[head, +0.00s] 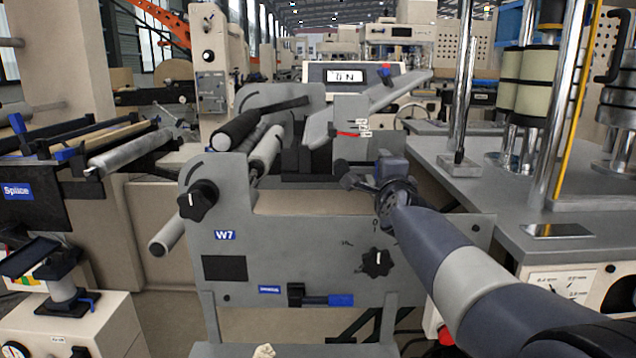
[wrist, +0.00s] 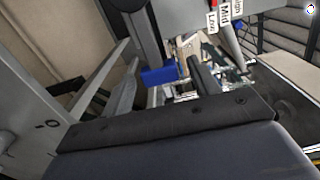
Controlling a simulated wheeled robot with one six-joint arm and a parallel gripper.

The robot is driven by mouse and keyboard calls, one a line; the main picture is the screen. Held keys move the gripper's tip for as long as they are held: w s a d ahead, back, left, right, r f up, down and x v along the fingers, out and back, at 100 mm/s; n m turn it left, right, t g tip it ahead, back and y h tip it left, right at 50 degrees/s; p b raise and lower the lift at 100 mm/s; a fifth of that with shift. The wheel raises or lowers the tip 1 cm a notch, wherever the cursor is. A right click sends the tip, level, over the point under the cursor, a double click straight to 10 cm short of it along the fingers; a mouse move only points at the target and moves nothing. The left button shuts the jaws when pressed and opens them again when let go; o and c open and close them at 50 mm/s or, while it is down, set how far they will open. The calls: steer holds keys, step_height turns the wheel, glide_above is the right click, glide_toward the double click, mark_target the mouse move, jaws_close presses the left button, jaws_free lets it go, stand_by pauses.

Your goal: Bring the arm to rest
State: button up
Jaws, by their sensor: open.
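My arm reaches in from the lower right of the head view. My gripper (head: 350,174) is at its end, open, in front of the grey W7 machine (head: 300,245) near its upper right side. Its fingers are small and dark there, and I see nothing held between them. In the wrist view a dark bar and a blue-grey surface fill the lower part, close to the camera.
The W7 machine carries a black knob (head: 198,200), a lower knob (head: 377,262) and a blue-ended handle (head: 340,300). Small labels (wrist: 225,16) show at the top of the wrist view. A grey table (head: 490,215) with metal posts stands right. A Splice station (head: 30,192) stands left.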

steer(key=s+p, duration=0.1)
steer(key=s, duration=1)
steer(key=w+r+n+p, duration=0.1)
steer(key=w, duration=1)
steer(key=shift+r+n+p, duration=0.25)
steer(key=shift+n+p, duration=0.05)
steer(key=shift+p, duration=0.05)
steer(key=shift+a, duration=0.1)
steer(key=shift+f, duration=0.1)
